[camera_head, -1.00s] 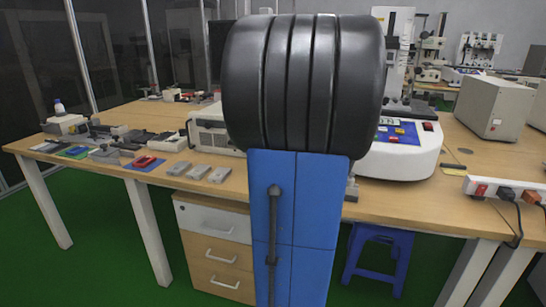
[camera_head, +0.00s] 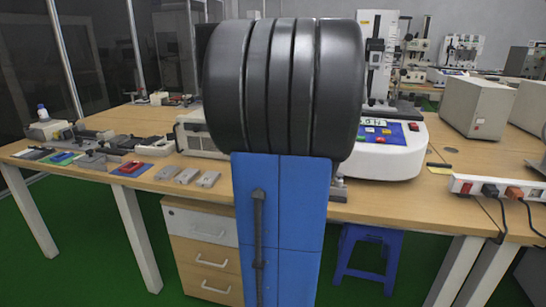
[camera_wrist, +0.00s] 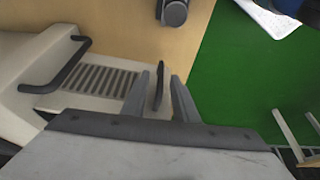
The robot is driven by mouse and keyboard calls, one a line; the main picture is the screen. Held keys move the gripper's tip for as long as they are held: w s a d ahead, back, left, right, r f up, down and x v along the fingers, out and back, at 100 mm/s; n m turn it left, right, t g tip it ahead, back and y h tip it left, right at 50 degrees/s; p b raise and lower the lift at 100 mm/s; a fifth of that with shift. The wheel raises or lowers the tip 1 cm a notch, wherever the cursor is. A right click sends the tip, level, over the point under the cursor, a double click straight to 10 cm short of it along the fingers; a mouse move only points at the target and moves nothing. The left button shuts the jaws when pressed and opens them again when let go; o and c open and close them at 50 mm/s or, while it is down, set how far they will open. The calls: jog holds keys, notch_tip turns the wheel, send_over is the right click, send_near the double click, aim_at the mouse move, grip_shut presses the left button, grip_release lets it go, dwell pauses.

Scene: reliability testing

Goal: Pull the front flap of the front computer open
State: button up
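In the wrist view, a pale beige computer (camera_wrist: 82,102) lies at the left, with a black handle (camera_wrist: 62,68) and a slotted vent. A thin dark flap-like piece (camera_wrist: 158,86) stands out from its vented face. My gripper (camera_wrist: 160,77) is open, one finger on each side of that piece; contact cannot be told. In the head view, a beige computer case (camera_head: 192,136) stands on the table, its right part hidden behind my own body. My gripper is hidden in that view.
The wooden table (camera_head: 390,207) holds small parts at the left, a white machine (camera_head: 385,160) right of centre and a power strip (camera_head: 480,186). A drawer cabinet (camera_head: 200,255) and a blue stool (camera_head: 367,255) stand below. Green floor (camera_wrist: 245,85) is open at the right of the wrist view.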

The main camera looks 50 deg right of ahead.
jog(key=v, duration=1.7)
jog(key=shift+r, duration=0.15)
jog(key=shift+a, duration=0.1)
jog(key=w+a+f+m, duration=0.1)
jog(key=w+a+f, duration=0.15)
jog(key=a, duration=0.45)
jog(key=w+a+f+g+h, duration=0.1)
jog(key=w+a+f, duration=0.1)
jog(key=a+f, duration=0.35)
jog(key=w+a+f+m, duration=0.1)
jog(key=w+a+f, duration=0.1)
jog(key=a, duration=0.7)
jog(key=s+a+f+m, duration=0.1)
jog(key=s+a+f, duration=0.3)
jog(key=a+f, duration=0.4)
jog(key=s+a+f+m+t, duration=0.1)
jog(key=s+a+f, duration=0.3)
jog(key=a+f, duration=0.4)
jog(key=shift+a+t+h, duration=0.3)
jog(key=shift+a+h, duration=0.1)
jog(key=shift+a, duration=0.35)
